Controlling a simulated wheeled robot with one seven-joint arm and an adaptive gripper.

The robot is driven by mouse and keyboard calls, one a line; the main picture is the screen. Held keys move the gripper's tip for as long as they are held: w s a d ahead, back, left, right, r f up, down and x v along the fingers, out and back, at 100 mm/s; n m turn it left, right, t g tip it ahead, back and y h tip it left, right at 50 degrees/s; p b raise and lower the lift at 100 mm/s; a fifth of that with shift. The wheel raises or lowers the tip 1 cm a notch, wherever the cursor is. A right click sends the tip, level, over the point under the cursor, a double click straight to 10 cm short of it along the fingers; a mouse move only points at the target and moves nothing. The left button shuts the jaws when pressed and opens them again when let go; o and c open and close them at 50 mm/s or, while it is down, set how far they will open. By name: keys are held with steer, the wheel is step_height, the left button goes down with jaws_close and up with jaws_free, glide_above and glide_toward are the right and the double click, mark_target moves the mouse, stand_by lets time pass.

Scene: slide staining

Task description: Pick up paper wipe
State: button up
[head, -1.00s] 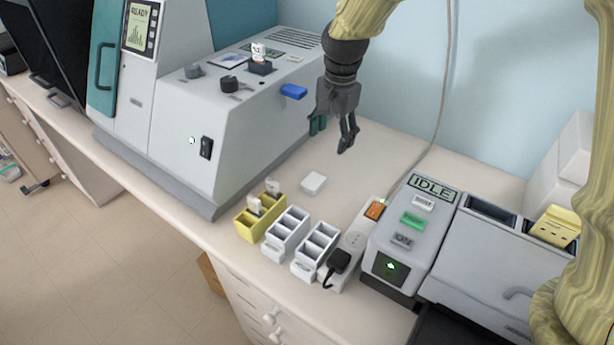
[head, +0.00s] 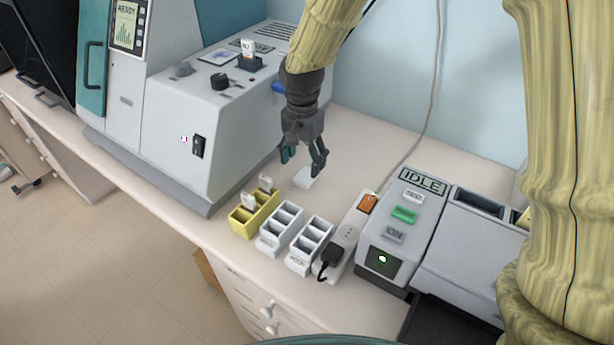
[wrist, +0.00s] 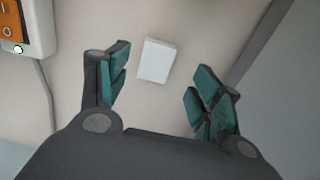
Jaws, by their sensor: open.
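The paper wipe (head: 303,179) is a small white flat block lying on the bench. In the wrist view the paper wipe (wrist: 157,61) lies ahead between the lines of the two fingers, nearer the left finger. My gripper (head: 303,164) is open and empty, pointing down just above the wipe, and partly covers it in the head view. In the wrist view my gripper (wrist: 160,95) shows its teal finger pads spread apart, with bare bench between them. The fingers do not appear to touch the wipe.
A yellow rack (head: 254,214) with slides and two white racks (head: 281,228) (head: 310,245) stand in front. The large grey machine (head: 168,135) is at left. A power strip (head: 347,238) and the IDLE machine (head: 405,235) are at right. Bare bench lies behind the wipe.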

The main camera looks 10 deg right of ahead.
mark_target(306, 175)
steer(key=f, duration=0.2)
steer(key=f+p, duration=0.1)
steer(key=shift+d+f, duration=0.35)
steer(key=shift+d, duration=0.05)
steer(key=shift+f, duration=0.6)
steer(key=c, duration=0.7)
steer(key=shift+c, duration=0.2)
